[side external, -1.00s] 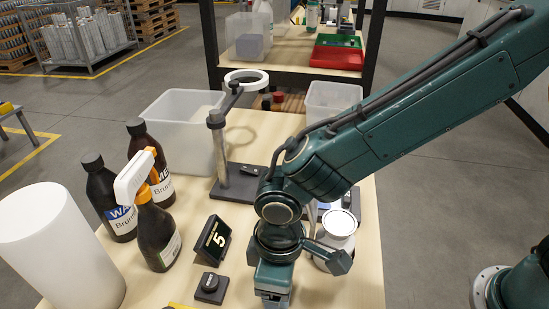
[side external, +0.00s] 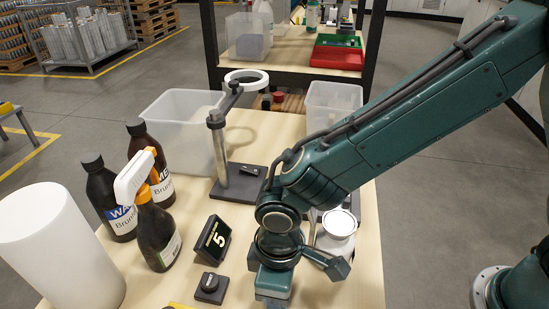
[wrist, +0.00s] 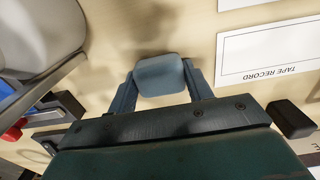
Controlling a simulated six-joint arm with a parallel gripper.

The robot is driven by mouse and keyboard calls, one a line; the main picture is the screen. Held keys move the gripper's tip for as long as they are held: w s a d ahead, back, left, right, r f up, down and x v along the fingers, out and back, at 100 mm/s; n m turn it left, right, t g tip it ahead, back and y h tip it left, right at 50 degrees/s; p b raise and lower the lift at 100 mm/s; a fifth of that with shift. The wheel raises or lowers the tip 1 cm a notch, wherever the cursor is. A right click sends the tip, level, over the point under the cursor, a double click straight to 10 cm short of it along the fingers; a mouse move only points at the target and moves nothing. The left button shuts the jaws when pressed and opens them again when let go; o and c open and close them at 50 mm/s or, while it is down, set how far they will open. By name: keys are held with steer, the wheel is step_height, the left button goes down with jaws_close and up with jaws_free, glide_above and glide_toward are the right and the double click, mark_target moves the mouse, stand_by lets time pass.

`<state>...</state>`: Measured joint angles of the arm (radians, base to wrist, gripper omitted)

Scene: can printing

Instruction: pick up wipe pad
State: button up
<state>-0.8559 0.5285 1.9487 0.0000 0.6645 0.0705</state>
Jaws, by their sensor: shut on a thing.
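The wipe pad (wrist: 160,76) is a small grey-blue block with rounded corners, seen in the wrist view between the two fingers. My gripper (wrist: 161,88) is shut on it, one finger against each side. The pad is over the pale wooden tabletop; whether it touches the table I cannot tell. In the side view my gripper (side external: 272,302) is at the bottom edge of the picture. Its fingertips and the pad are cut off there.
A white-lidded container (side external: 340,224) stands close behind my wrist. A small display reading 5 (side external: 213,238) and a black knob box (side external: 210,288) are to the left, near a spray bottle (side external: 157,232). A "TAPE RECORD" sheet (wrist: 270,55) lies beside the pad.

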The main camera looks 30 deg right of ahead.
steer(key=shift+r, duration=0.15)
step_height(320, 180, up, 20)
stand_by(0.8)
stand_by(0.5)
steer(key=w+d+m, duration=0.5)
steer(key=w+d, duration=0.2)
steer(key=w, duration=0.5)
steer(key=w+d+m, duration=0.4)
steer(key=w+d, duration=0.2)
steer(key=w, duration=0.6)
steer(key=w+d+f+m, duration=0.1)
steer(key=w+d+m, duration=0.2)
steer(key=d, duration=0.7)
steer(key=w+d+f+m, duration=0.2)
steer(key=w+d+m, duration=0.1)
steer(key=d, duration=0.7)
steer(key=w+d+f+m, duration=0.2)
steer(key=w+d+m, duration=0.1)
steer(key=d, duration=0.7)
steer(key=shift+w+m, duration=0.3)
steer(key=shift+w, duration=0.55)
steer(key=shift+d, duration=0.1)
